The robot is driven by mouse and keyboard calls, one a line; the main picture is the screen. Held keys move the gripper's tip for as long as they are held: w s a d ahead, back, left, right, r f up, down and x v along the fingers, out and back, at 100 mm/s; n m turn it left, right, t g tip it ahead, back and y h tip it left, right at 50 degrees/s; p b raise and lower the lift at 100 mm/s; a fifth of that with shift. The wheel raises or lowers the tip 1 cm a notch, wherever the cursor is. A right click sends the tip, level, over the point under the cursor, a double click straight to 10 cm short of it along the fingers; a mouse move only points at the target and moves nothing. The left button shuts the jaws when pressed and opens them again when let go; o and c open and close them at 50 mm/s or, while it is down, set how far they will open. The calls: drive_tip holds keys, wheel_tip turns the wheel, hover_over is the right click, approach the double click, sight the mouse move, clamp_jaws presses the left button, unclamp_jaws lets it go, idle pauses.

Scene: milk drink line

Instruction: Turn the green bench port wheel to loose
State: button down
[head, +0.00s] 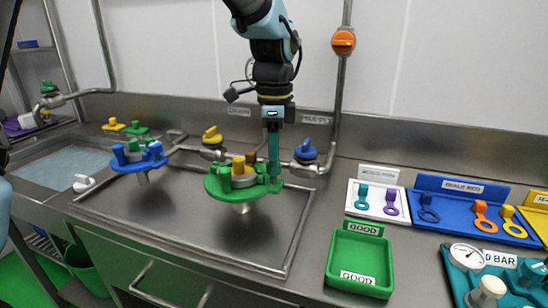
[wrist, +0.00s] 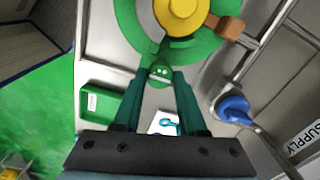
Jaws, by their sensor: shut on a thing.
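The green wheel (head: 218,190) with a yellow hub (head: 239,167) and several upright pegs stands over the steel bench. In the wrist view the green wheel (wrist: 133,35) fills the top, with a brown block (wrist: 230,27) on its right side. My gripper (head: 274,180) points straight down at the wheel's right edge. In the wrist view its teal fingers (wrist: 160,78) are shut on a green knob (wrist: 160,73) at the rim. The fingers hide part of the knob. I cannot read any loose or tight mark.
A blue wheel (head: 126,163) stands to the left. Behind are pipes with a blue valve handle (head: 306,150) and a yellow one (head: 212,135). A green GOOD tray (head: 337,268) and trays of coloured rings stand to the right. The bench front is clear.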

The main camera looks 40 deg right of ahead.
drive_tip(key=shift+n, duration=0.3)
drive_tip(key=shift+r+n+p, duration=0.1)
drive_tip(key=shift+n+p, duration=0.55)
drive_tip(key=shift+n, duration=0.35)
drive_tip(key=n+p, duration=0.1)
drive_tip(key=n, duration=0.2)
drive_tip(key=n+p, duration=0.2)
drive_tip(key=n, duration=0.4)
drive_tip(key=shift+n, duration=0.4)
drive_tip(key=n+p, duration=0.1)
drive_tip(key=n, duration=0.4)
drive_tip(key=n+p, duration=0.2)
drive_tip(key=n, duration=0.4)
drive_tip(key=shift+w, duration=0.1)
drive_tip(key=shift+n, duration=0.4)
drive_tip(key=shift+c, duration=2.3)
unclamp_jaws()
